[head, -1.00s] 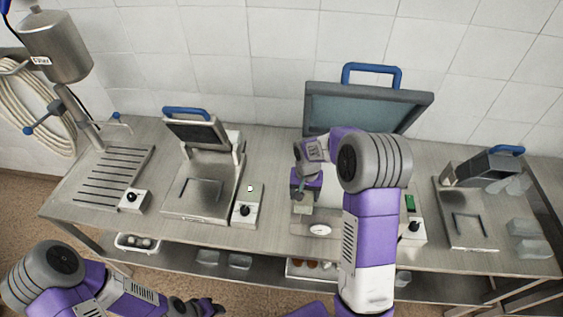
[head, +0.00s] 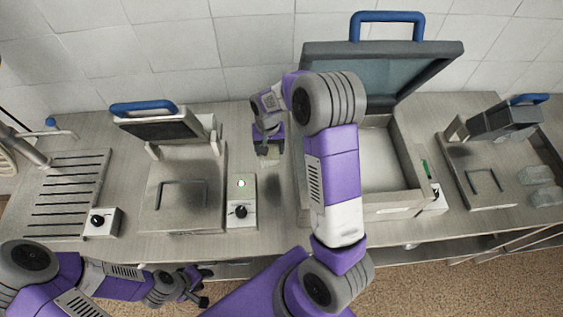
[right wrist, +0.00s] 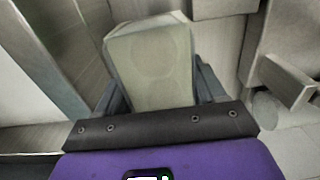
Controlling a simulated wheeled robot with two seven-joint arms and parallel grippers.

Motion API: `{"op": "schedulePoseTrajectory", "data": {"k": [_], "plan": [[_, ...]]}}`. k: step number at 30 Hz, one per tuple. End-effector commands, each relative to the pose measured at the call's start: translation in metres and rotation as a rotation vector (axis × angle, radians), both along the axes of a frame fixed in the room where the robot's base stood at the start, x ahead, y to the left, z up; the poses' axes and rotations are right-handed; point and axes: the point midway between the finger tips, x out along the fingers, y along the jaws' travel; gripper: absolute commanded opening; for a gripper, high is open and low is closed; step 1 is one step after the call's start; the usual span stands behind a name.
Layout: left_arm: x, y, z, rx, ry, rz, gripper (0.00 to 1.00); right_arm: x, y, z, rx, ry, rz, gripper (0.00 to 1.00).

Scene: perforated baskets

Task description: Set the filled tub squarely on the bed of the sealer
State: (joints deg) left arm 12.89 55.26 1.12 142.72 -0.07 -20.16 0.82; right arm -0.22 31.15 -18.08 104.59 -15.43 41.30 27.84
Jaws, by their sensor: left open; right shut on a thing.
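My right gripper (head: 268,138) is shut on a pale, film-topped tub (head: 269,158), held over the counter strip between the left press and the large chamber machine. In the right wrist view the tub (right wrist: 150,65) sits between the two dark fingers; its contents cannot be made out. A sealer-like press (head: 182,190) with a blue-handled raised lid stands to the left of the tub. Its flat bed carries a U-shaped frame, and nothing rests on it. My left gripper (head: 195,285) is open and empty, low at the counter's front edge.
The large chamber machine (head: 400,150) has its lid up, with my right arm across its left side. A control box (head: 242,203) with a lit green lamp stands beside the left press. Another press (head: 482,170) and clear tubs (head: 540,185) are at the right.

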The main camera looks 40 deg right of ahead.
Motion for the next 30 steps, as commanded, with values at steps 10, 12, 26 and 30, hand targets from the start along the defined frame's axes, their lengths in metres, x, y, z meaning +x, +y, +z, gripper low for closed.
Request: {"op": "schedulePoseTrajectory", "data": {"k": [10, 12, 26, 30], "plan": [[0.000, 0.000, -0.017, 0.000, 0.000, 0.000, 0.43, -0.001, 0.000, -0.041, 0.000, 0.004, 0.000, 0.25], [0.000, 0.000, -0.017, 0.000, 0.000, 0.000, 0.43, -0.001, 0.000, -0.055, 0.000, 0.005, 0.000, 0.25], [0.000, 0.000, -0.017, 0.000, -0.001, 0.000, 0.43, 0.000, 0.000, -0.108, 0.000, 0.002, 0.001, 0.25], [0.000, 0.000, -0.017, 0.000, -0.001, 0.000, 0.43, 0.001, 0.000, -0.117, 0.000, -0.002, 0.000, 0.25]]}}
